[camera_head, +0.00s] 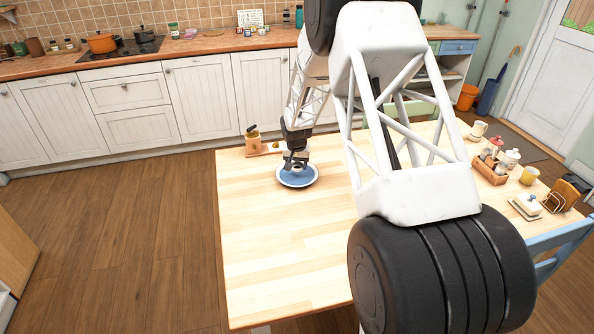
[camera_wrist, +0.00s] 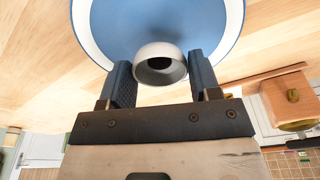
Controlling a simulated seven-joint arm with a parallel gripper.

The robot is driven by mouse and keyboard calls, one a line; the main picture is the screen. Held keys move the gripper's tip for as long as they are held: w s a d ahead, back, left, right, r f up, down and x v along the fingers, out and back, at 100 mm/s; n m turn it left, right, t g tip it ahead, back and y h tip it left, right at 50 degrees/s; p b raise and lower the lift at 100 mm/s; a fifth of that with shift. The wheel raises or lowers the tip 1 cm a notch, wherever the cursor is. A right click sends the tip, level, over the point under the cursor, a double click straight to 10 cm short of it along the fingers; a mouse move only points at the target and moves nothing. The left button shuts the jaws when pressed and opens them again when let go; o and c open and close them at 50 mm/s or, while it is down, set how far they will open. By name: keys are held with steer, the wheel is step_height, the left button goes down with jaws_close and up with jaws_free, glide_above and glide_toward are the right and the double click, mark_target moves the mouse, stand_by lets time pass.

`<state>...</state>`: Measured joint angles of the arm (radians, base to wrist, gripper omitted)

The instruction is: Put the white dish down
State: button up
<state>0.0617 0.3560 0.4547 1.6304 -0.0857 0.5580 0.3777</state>
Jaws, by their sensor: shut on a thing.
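The white dish (camera_wrist: 160,52) is small and round, with a dark hollow facing the wrist camera. My gripper (camera_wrist: 161,70) is shut on it, one blue-grey finger on each side. In the head view, my gripper (camera_head: 296,160) is low over a blue plate with a white rim (camera_head: 297,179), near the far left part of the wooden table (camera_head: 270,235). The blue plate (camera_wrist: 107,18) also shows behind the dish in the wrist view. I cannot tell whether the dish touches the plate. In the head view the gripper mostly hides the dish.
A wooden holder with a jar (camera_head: 254,145) stands just beyond the plate, to its left. The table's front left is clear.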

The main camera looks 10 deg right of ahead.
mark_target(297, 168)
steer(key=shift+f, duration=1.45)
steer(key=shift+f, duration=0.15)
steer(key=o, duration=1)
step_height(297, 168, up, 12)
steer(key=s, duration=0.1)
steer(key=shift+s+a, duration=0.35)
steer(key=shift+r, duration=0.2)
